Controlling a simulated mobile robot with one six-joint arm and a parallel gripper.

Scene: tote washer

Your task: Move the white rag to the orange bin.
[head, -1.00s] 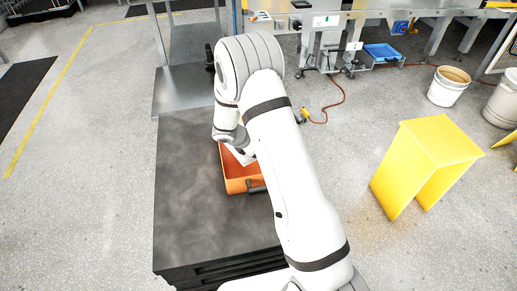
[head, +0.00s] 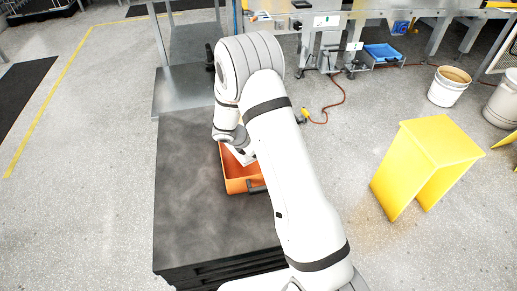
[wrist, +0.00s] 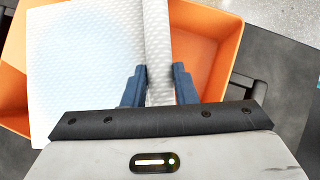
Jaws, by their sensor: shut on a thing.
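The orange bin (head: 236,182) stands on the dark table, partly hidden behind my arm in the head view. Its orange wall also shows in the wrist view (wrist: 208,25). The white rag (wrist: 90,60) has a dimpled texture and a raised fold. My gripper (wrist: 159,72) is shut on this fold, with a blue finger on each side. In the wrist view the rag lies over the bin's opening and overlaps its left rim. I cannot tell whether it touches the bin's floor. In the head view the gripper's fingers are hidden by my arm.
The dark table (head: 195,225) is bare around the bin. A yellow stand (head: 425,155) and a white bucket (head: 447,87) are on the floor to the right. A metal bench with a blue tray (head: 382,53) stands at the back.

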